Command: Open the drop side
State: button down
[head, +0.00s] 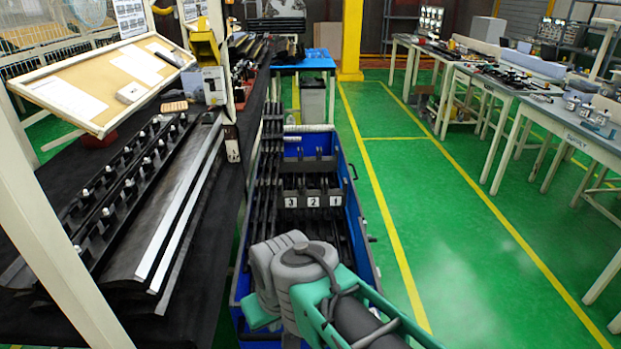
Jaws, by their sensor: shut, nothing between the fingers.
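A long blue bin (344,185) stands on the floor in the middle of the head view. Its walls look upright, and small dark fittings show on the outside of its right wall. I cannot tell which wall is the drop side. Long black trim strips and black dividers fill much of the bin, with a plate (313,200) marked 3, 2 and 1 inside. My grey and teal arm covers the near part of the bin. My gripper does not show; the arm hides it or it is out of view.
A dark workbench (205,245) with long black and silver strips runs along the left, close to the bin. A tilted board (90,95) stands above it. A blue-topped table (307,60) is beyond the bin. Green floor (440,220) is clear to the right, before white-legged tables (560,112).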

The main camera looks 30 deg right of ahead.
aim_at(355, 211)
jog(key=u, duration=2.15)
jog(key=k, duration=1.6)
jog(key=z, duration=2.55)
